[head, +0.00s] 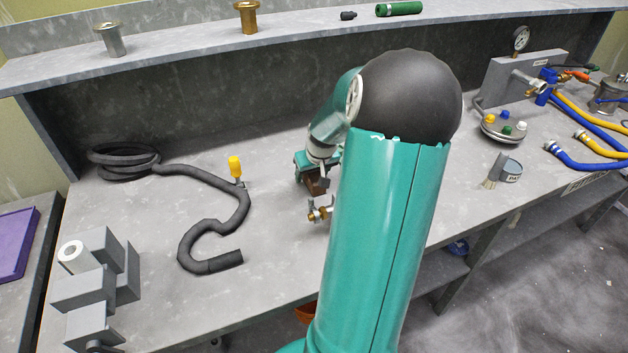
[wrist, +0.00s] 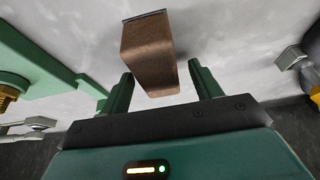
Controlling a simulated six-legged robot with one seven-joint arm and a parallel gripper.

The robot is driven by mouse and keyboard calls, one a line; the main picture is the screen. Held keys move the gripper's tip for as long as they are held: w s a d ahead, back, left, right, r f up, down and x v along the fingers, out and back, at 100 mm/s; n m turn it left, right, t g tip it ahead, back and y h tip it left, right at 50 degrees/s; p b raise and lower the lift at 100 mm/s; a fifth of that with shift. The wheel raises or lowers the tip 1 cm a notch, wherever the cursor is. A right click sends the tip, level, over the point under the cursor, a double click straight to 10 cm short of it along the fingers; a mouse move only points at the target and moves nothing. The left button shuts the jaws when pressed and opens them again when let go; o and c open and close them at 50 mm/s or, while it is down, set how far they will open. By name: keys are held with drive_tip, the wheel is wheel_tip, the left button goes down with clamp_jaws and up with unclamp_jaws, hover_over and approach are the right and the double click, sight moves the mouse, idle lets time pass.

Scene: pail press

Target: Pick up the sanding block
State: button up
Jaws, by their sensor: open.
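The sanding block, a brown block with a thin dark edge, shows in the wrist view (wrist: 150,52). It lies on the grey bench and reaches between the fingers of my gripper (wrist: 161,70). The green fingers stand apart, one on each side of the block's near end. A small gap shows at each finger, and I see no clear contact. In the head view the brown block (head: 317,187) is small and partly hidden by my gripper and arm.
A brass and grey fitting (head: 320,213) lies close by the block. A green part (wrist: 45,72) is left of the fingers in the wrist view. A black hose (head: 205,227), a yellow-handled piece (head: 235,167) and grey blocks (head: 93,285) are left. A brush (head: 502,172) lies right.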

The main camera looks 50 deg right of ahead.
drive_tip(key=c, duration=1.1)
drive_tip(key=shift+r, duration=0.1)
drive_tip(key=shift+r, duration=0.6)
drive_tip(key=s+a+r, duration=0.1)
drive_tip(key=a+r, duration=0.3)
drive_tip(key=s+a+r, duration=0.1)
drive_tip(key=a+r, duration=0.2)
drive_tip(key=a, duration=0.2)
drive_tip(key=s+a+r, duration=0.1)
drive_tip(key=a+r, duration=0.3)
drive_tip(key=shift+s+a+r, duration=0.25)
drive_tip(key=shift+s+r, duration=0.05)
drive_tip(key=shift+s, duration=0.1)
drive_tip(key=o, duration=0.4)
drive_tip(key=shift+c, duration=1.3)
